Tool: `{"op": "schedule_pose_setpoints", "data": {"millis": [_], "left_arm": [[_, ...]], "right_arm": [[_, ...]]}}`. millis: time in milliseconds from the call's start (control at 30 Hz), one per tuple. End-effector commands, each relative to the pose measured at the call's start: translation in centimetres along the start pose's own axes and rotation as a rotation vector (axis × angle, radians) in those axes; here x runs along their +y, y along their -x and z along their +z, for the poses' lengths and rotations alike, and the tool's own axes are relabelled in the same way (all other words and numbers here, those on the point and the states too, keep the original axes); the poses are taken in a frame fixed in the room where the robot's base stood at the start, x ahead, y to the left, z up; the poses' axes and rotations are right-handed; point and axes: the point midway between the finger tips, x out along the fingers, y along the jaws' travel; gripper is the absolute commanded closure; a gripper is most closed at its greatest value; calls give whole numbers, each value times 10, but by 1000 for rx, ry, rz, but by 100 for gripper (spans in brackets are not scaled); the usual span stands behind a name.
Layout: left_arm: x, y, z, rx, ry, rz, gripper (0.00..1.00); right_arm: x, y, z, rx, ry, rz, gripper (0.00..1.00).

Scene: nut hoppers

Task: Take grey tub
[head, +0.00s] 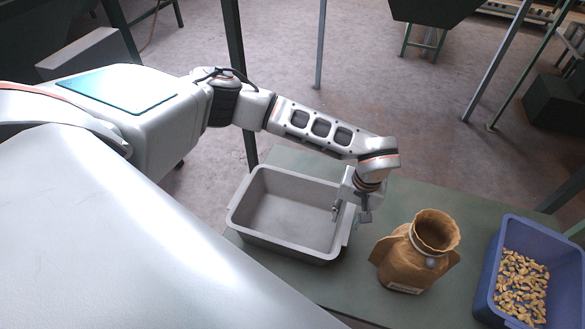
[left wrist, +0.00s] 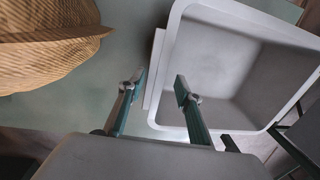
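The grey tub (head: 290,208) is an empty, open rectangular container upright on the green table. It also shows at the upper right of the left wrist view (left wrist: 215,60). My left gripper (head: 350,213) is at the tub's right end, pointing down. Its fingers are apart, one on the inner side of the rim and one outside. In the left wrist view the open fingertips (left wrist: 158,88) stand on either side of the tub's end ledge (left wrist: 155,70). Whether they touch it, I cannot tell. My right gripper is not in view.
A brown sack (head: 405,262) with an open top stands right of the tub, close to my gripper. A blue bin (head: 489,268) of nuts stands at the table's right. The green table (head: 458,196) has bare strips between them. Posts rise behind.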

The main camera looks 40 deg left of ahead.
Motion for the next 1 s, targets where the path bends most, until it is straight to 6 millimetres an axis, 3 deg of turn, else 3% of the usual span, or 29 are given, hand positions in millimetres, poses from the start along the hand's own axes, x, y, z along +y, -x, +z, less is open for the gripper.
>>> {"op": "schedule_pose_setpoints", "data": {"millis": [300, 633, 667, 800, 1000], "left_arm": [[2, -41, 1, -3, 3, -1, 66], [2, -48, 0, -1, 0, 0, 66], [2, -48, 0, -1, 0, 0, 68], [2, -48, 0, -1, 0, 0, 100], [2, -48, 0, 0, 1, 1, 100]], "right_arm": [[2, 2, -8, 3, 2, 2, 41], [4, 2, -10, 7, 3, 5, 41], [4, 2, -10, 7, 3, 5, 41], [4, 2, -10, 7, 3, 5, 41], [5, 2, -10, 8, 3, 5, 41]]}}
